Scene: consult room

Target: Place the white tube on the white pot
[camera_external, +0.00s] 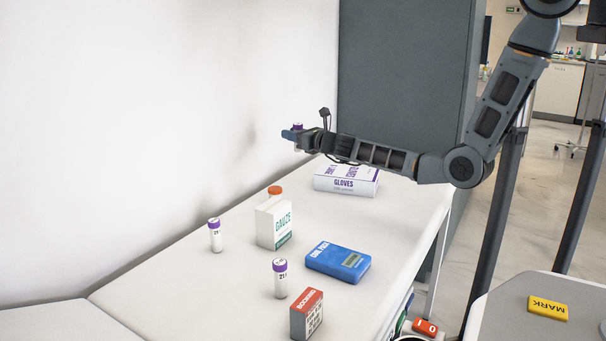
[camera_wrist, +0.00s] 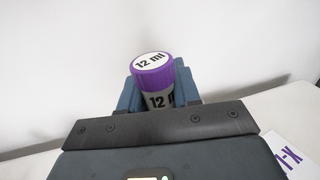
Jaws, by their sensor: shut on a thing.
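My gripper (camera_external: 294,136) is shut on a tube with a purple cap, held up in the air over the far end of the white couch, near the wall. In the wrist view the held tube (camera_wrist: 157,80) sits between the blue fingers, its cap marked "12 ml"; the fingers hide its lower part. Two similar white tubes with purple caps stand upright on the couch, one at the left (camera_external: 215,235) and one nearer the front (camera_external: 280,279). Something with an orange lid (camera_external: 275,190) stands behind the gauze box, its body mostly hidden. I cannot tell whether it is the white pot.
On the couch (camera_external: 180,285) are a gauze box (camera_external: 274,223), a gloves box (camera_external: 346,180), a blue device (camera_external: 338,262) and a red-grey box (camera_external: 307,315). A grey cabinet (camera_external: 405,75) stands behind my arm. A yellow marker box (camera_external: 547,308) lies on a grey surface at the right.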

